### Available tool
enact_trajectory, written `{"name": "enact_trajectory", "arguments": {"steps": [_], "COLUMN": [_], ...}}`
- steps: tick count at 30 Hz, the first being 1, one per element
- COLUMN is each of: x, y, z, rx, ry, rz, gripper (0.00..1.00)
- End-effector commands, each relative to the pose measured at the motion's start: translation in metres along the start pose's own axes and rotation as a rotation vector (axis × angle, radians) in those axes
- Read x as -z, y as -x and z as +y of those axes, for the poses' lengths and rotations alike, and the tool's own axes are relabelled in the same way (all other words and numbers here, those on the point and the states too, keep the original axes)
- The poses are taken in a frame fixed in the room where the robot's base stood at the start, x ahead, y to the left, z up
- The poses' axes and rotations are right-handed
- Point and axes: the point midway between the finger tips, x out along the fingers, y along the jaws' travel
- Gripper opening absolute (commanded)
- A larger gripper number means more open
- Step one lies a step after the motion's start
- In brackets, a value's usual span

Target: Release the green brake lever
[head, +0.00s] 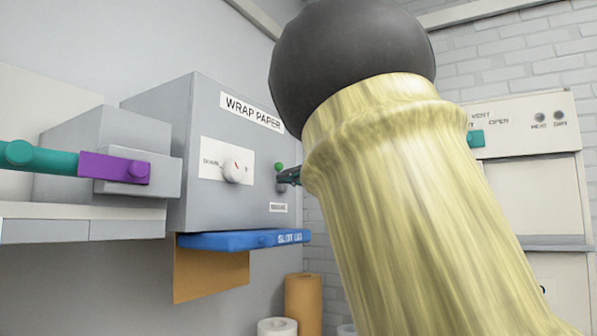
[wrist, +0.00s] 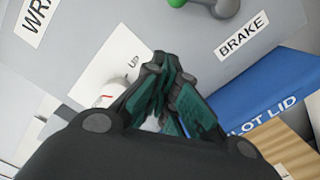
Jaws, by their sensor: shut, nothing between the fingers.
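The brake lever has a small green knob (head: 279,167) on a grey body, on the front of the grey wrap paper box (head: 150,140). In the wrist view the green knob (wrist: 177,2) is cut off by the top edge, with the grey lever part (wrist: 222,6) beside it. The BRAKE label (wrist: 241,36) is below the lever. My gripper (head: 287,178) is shut and empty near the lever; in the head view its dark tips overlap the lever's lower part. In the wrist view the fingertips (wrist: 161,62) are apart from the knob. Contact cannot be told.
A white dial (head: 237,172) sits left of the lever. A blue slot lid (head: 235,240) juts out below the box. Brown paper (head: 205,275) hangs under it. A purple-ended teal bar (head: 115,167) is at left. My arm hides much of the right side.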

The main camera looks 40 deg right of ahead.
Motion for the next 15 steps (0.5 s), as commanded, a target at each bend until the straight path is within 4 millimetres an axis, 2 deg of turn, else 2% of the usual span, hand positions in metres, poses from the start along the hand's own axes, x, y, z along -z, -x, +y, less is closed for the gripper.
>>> {"name": "enact_trajectory", "arguments": {"steps": [9,15], "x": [-0.001,-0.026], "y": [-0.055,-0.059], "z": [0.003,0.003], "rx": [0.001,-0.001], "ry": [-0.001,-0.001], "rz": [0.004,0.002], "gripper": [0.00,0.00]}}
